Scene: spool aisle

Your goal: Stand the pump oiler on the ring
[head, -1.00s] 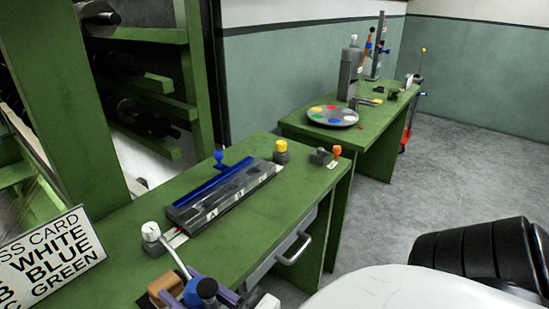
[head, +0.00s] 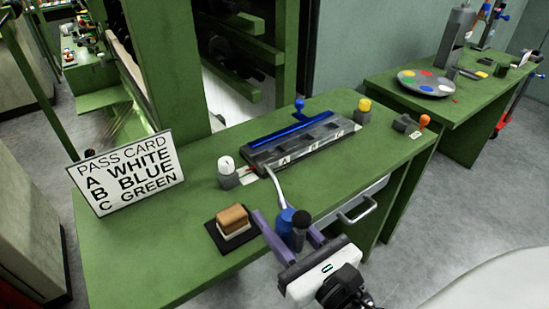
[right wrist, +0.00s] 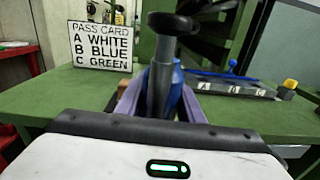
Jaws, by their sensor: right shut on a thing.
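The pump oiler (head: 286,218) has a blue body, a dark plunger knob and a long pale curved spout. My right gripper (head: 289,230) has its purple fingers on either side of the blue body and is shut on it, over the front edge of the green bench. In the right wrist view the oiler (right wrist: 177,92) stands roughly upright between the fingers, with its dark plunger in front. I cannot make out the ring in either view. Whether the oiler's base touches the bench is hidden. My left gripper is not in view.
On the bench (head: 130,255) are a pass card (head: 127,172), a brown-topped block (head: 233,219) on a dark pad, a white-topped knob (head: 227,168), a grey slotted fixture (head: 300,150) and a yellow knob (head: 363,107). The bench's front left is clear. A second bench stands behind right.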

